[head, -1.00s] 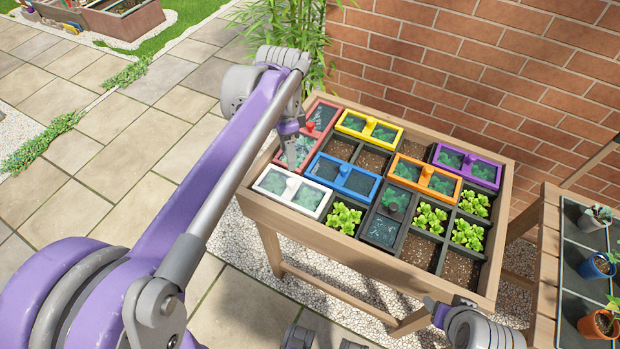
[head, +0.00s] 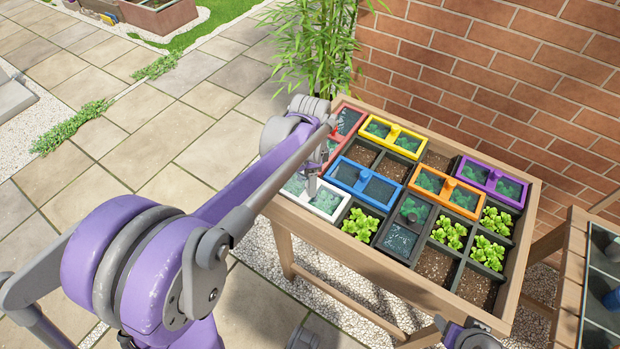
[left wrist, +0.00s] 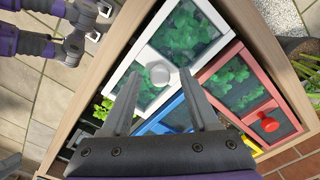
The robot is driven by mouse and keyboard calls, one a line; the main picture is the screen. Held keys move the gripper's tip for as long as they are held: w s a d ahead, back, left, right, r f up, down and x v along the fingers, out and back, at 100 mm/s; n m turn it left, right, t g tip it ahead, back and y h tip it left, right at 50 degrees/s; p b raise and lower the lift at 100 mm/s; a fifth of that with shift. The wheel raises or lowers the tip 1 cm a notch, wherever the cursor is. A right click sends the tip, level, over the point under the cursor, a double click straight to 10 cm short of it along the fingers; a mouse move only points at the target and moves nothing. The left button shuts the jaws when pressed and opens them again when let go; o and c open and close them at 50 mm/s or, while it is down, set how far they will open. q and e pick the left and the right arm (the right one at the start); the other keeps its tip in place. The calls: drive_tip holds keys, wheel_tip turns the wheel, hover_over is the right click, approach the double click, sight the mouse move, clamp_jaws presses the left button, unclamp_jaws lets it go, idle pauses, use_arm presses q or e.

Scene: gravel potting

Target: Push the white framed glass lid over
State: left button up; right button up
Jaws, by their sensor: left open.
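The white framed glass lid (head: 327,213) lies at the near left corner of the planter box, with green plants under its panes. In the left wrist view the white lid (left wrist: 139,65) has a round pale knob (left wrist: 160,75) in its middle. My left gripper (head: 311,190) points down at this lid and hides its knob in the head view. In the left wrist view my left gripper (left wrist: 158,76) is open, its fingers appearing on either side of the knob. I cannot tell whether they touch it. My right gripper (head: 440,322) barely shows at the bottom edge.
A blue lid (head: 362,183) adjoins the white one, and a red lid (left wrist: 246,85) lies beyond it. Yellow (head: 395,137), orange (head: 446,192) and purple (head: 492,182) lids cover other cells. Lettuce plants (head: 361,224) stand in open cells. A brick wall (head: 480,65) rises behind.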

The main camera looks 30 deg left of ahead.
use_arm(q)
clamp_jaws()
idle(1.4)
